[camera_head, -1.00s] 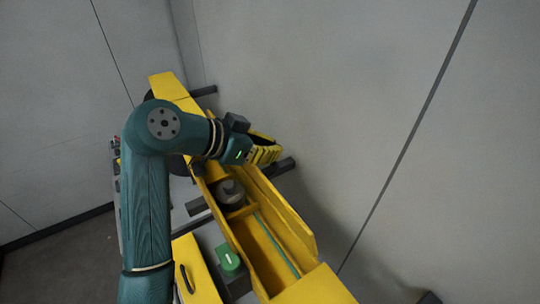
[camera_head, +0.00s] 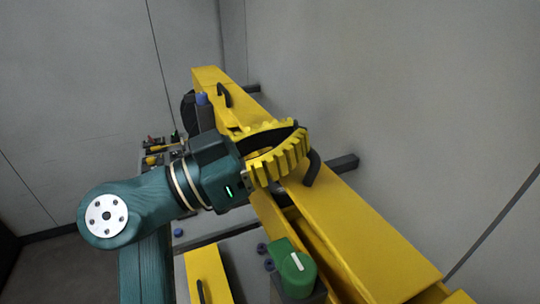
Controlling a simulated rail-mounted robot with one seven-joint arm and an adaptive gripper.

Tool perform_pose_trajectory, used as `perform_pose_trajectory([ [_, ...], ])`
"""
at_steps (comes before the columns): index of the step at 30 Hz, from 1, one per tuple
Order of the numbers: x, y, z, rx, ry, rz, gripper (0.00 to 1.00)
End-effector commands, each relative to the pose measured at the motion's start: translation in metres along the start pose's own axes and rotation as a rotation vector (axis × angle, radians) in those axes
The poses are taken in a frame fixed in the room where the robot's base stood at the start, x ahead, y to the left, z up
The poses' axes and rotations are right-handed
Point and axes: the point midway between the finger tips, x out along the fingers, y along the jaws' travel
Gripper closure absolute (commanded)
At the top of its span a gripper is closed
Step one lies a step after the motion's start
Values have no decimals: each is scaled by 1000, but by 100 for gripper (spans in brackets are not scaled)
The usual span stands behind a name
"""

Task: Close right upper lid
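The right upper lid (camera_head: 365,235) is a long yellow panel with a black handle (camera_head: 312,168) at its far end. It lies over most of its box, and a dark gap shows along its near side. My gripper (camera_head: 297,135) has yellow toothed fingers and is over the far end of this lid, beside the handle. The fingers bow apart in the middle and come near each other at the ends. I cannot tell whether their tips meet or whether they touch the handle.
Another yellow lid with a black handle (camera_head: 223,95) lies farther back. A green block (camera_head: 293,268) stands beside the lid's near side, and a smaller yellow panel (camera_head: 208,275) is at the bottom. The grey wall is close behind the box.

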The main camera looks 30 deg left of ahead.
Motion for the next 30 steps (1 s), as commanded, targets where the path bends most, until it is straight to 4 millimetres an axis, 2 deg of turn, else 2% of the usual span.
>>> perform_pose_trajectory([
  [1, -3, 0, 21, -10, 25, 1, 100],
  [7, -13, 0, 24, -8, 144, 0, 100],
  [15, -24, -4, 26, -5, 136, -11, 100],
  [30, -26, -4, 25, -6, 134, -11, 100],
])
